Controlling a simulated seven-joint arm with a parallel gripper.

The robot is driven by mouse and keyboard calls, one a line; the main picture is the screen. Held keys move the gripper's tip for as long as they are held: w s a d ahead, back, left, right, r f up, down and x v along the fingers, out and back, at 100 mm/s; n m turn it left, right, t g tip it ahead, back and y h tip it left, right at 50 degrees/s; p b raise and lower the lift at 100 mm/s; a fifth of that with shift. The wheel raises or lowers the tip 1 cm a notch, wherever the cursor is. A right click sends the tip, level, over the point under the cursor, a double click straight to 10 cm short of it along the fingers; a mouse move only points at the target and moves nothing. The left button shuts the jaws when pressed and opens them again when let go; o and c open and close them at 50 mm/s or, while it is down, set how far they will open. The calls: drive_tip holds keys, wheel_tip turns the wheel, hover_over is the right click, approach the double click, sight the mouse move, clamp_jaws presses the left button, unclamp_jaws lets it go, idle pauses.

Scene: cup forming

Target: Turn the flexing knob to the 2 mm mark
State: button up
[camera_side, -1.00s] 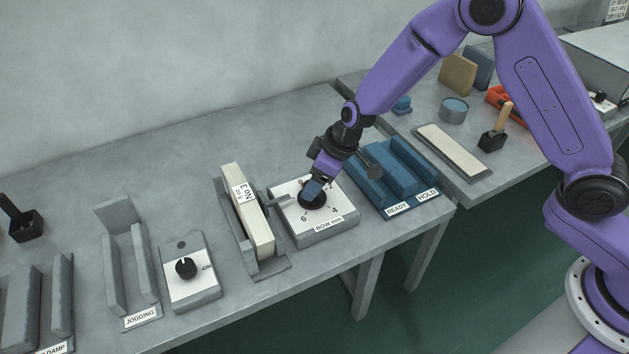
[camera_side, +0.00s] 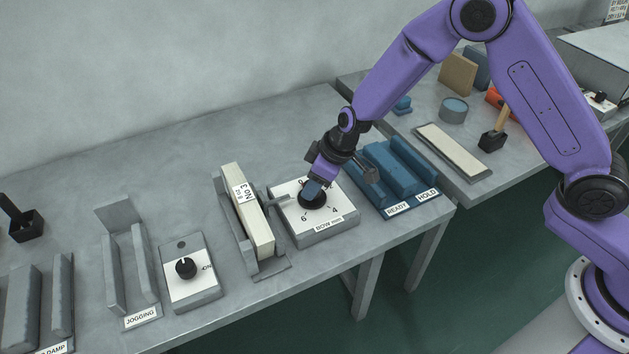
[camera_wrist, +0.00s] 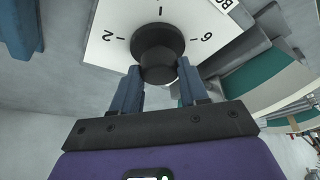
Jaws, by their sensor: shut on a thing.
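The flexing knob (camera_side: 312,200) is a black round knob on a white dial (camera_side: 336,222) labelled BOW mm, atop a grey box. The marks 6 and 4 are readable on the dial's near side. My gripper (camera_side: 314,187) comes down from above with its blue fingers at the knob. In the wrist view the fingers (camera_wrist: 157,86) lie on either side of the black knob (camera_wrist: 157,42) and are shut on its raised part. A 2 shows left of it and a 6 right of it. I cannot make out a pointer on the knob.
A pale block (camera_side: 255,220) marked No 3 stands in a grey holder just left of the dial box. A blue rack (camera_side: 374,192) labelled READY and HOLD is close on the right. A smaller knob panel (camera_side: 195,288) and the JOGGING stand (camera_side: 112,270) are further left.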

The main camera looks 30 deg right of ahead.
drive_tip(key=shift+s+a+m+t+h, duration=0.15)
drive_tip(key=shift+m+h, duration=0.15)
drive_tip(key=shift+m, duration=0.6)
drive_tip(key=shift+d+m+t+h, duration=0.15)
drive_tip(key=shift+m+h, duration=0.15)
drive_tip(key=shift+m, duration=0.6)
drive_tip(key=shift+a+m+h, duration=0.15)
drive_tip(key=shift+m+h, duration=0.35)
drive_tip(key=shift+m, duration=1.1)
drive_tip(key=m+h, duration=0.2)
drive_tip(key=m, duration=0.2)
drive_tip(key=shift+a, duration=0.15)
drive_tip(key=shift+m+h, duration=0.5)
drive_tip(key=shift+m, duration=1.3)
drive_tip(key=o, duration=1.1)
drive_tip(key=shift+c, duration=0.2)
